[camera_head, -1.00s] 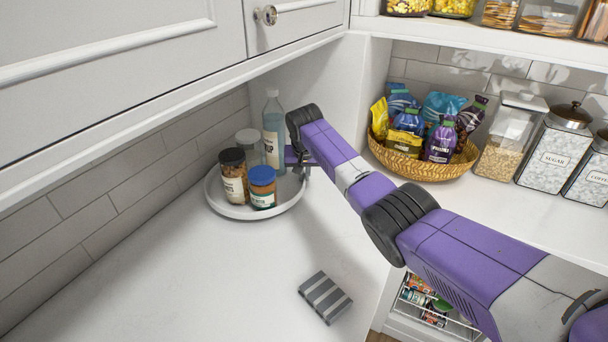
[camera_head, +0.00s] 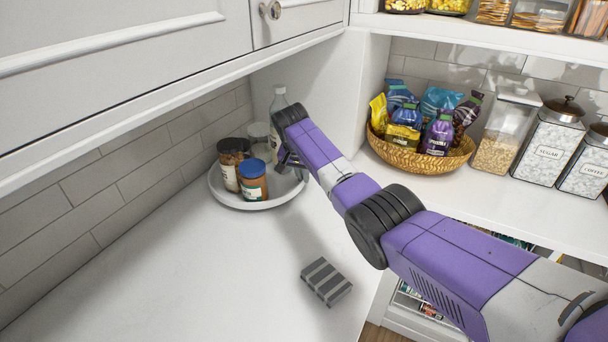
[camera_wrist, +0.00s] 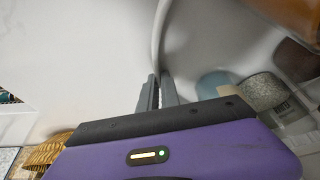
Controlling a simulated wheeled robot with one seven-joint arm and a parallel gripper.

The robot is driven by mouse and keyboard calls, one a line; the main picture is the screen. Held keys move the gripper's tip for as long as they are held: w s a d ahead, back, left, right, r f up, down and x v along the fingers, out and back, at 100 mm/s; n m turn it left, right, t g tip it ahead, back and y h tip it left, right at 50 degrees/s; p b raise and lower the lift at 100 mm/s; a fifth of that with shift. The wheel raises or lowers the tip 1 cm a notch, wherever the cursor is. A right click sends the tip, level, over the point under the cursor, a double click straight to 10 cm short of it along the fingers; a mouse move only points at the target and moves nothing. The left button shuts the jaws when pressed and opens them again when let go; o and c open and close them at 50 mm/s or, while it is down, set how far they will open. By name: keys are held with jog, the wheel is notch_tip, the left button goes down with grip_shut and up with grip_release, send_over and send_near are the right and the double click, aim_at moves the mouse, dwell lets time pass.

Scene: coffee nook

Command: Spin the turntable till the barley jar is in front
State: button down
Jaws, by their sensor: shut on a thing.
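The white round turntable (camera_head: 228,201) stands on the counter near the tiled wall. It holds a dark-lidded jar (camera_head: 231,172) at left, a blue-lidded jar (camera_head: 252,187) at front, a paler container (camera_head: 258,134) behind and a clear bottle (camera_head: 279,103) at the back. The labels are too small to read, so I cannot tell which is the barley jar. My gripper (camera_head: 287,164) is at the turntable's right side, partly hidden by my arm. In the wrist view my gripper (camera_wrist: 156,88) is shut on the turntable's rim (camera_wrist: 157,42).
A grey striped block (camera_head: 326,282) lies on the counter in front of the turntable. A wicker basket of bags (camera_head: 420,163) and canisters (camera_head: 548,150) stand on the right-hand counter. A cabinet (camera_head: 120,60) hangs above at left. The front left counter is clear.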

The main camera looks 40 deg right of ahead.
aim_at(286, 197)
jog(key=shift+s+a+m+g+p, duration=0.2)
jog(key=shift+s+a+m, duration=0.1)
jog(key=shift+a+m, duration=0.25)
jog(key=shift+s+a+m+g+p, duration=0.15)
jog(key=shift+s+a+m, duration=0.15)
jog(key=shift+a+m, duration=0.25)
jog(key=shift+s+a+m+g+h, duration=0.2)
jog(key=shift+a+m, duration=0.25)
jog(key=shift+a, duration=0.2)
jog(key=shift+s+a+m+g+h, duration=0.1)
jog(key=shift+s+a+m, duration=0.05)
jog(key=shift+a+m, duration=0.4)
jog(key=shift+s+a+f+m+g+b, duration=0.15)
jog(key=shift+a+m+g+b, duration=0.2)
jog(key=shift+a+m+b, duration=0.7)
jog(key=shift+a+m+g+b, duration=0.35)
jog(key=shift+a+m, duration=0.3)
jog(key=shift+a, duration=0.7)
jog(key=c, duration=1.6)
grip_release()
jog(key=shift+a+r, duration=0.1)
jog(key=shift+r, duration=0.1)
